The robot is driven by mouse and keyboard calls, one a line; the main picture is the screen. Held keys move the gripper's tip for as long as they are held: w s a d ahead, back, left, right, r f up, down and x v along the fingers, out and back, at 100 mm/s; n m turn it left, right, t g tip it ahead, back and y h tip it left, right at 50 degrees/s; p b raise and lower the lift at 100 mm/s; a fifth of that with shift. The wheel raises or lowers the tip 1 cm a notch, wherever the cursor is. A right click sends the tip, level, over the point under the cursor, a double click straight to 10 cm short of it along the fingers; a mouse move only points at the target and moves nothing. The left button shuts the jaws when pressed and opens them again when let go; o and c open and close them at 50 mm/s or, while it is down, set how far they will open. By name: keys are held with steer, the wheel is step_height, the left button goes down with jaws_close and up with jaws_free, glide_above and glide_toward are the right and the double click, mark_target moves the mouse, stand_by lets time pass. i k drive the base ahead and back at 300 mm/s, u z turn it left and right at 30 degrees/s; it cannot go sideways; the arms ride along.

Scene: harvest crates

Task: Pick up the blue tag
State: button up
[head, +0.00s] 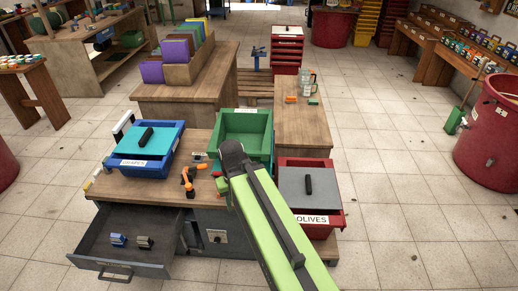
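A small blue piece with a pale part (118,240) lies in the open grey drawer (88,229) at the lower left. It is the likeliest blue tag, but it is too small to be sure. A similar grey-beige piece (144,242) lies just to its right, apart from it. My lime-green arm reaches up from the bottom of the picture to a dark joint in front of the green crate, right of the drawer. My gripper cannot be made out beyond that joint, so whether it holds anything does not show.
A blue crate with a teal lid (128,160), an open green crate (263,123) and a red crate labelled OLIVES (338,212) stand around the arm. An orange and black thing (188,178) lies on the wooden bench.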

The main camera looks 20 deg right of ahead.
mark_target(118, 241)
steer(key=u, duration=0.25)
steer(key=k, duration=0.1)
steer(key=z, duration=0.55)
steer(key=i, duration=0.5)
steer(key=u, duration=1.45)
steer(key=k, duration=0.95)
steer(key=i, duration=0.95)
steer(key=u, duration=0.1)
